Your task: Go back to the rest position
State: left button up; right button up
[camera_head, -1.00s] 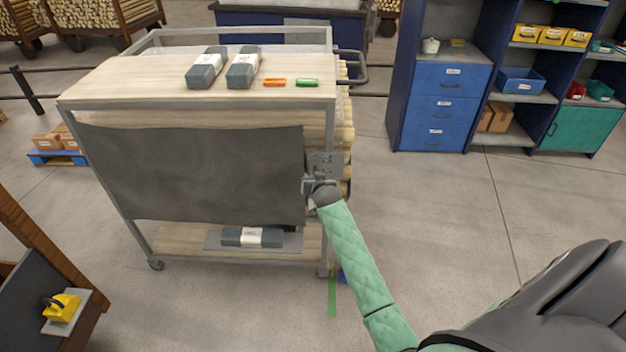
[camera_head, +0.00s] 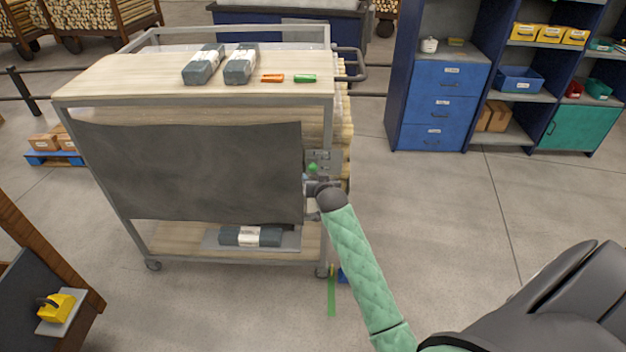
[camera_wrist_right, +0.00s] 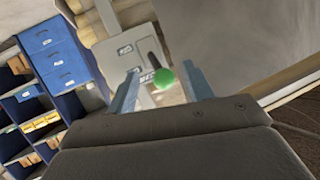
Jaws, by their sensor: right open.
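My right gripper (camera_head: 312,190) is at the right front post of the cart (camera_head: 195,93), just below a grey plate (camera_head: 325,158) with a round green knob or lamp (camera_head: 313,168). In the right wrist view the gripper (camera_wrist_right: 160,92) is open, with its two fingers apart. The green ball (camera_wrist_right: 165,78) shows between them, in front of the grey plate (camera_wrist_right: 118,50) with small labels and a dark lever. Nothing is held. I cannot tell whether the fingers touch the plate. My left gripper is not in view.
A dark cloth (camera_head: 190,170) hangs on the cart's front. Two wrapped blocks (camera_head: 240,65), an orange piece (camera_head: 272,78) and a green piece (camera_head: 305,78) lie on top. Blue drawers (camera_head: 437,105) stand at the back right. The floor (camera_head: 440,210) right of the cart is clear.

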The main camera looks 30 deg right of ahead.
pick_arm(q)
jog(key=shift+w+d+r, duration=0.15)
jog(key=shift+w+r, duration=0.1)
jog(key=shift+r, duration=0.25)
pick_arm(e)
jog(key=shift+v, duration=0.75)
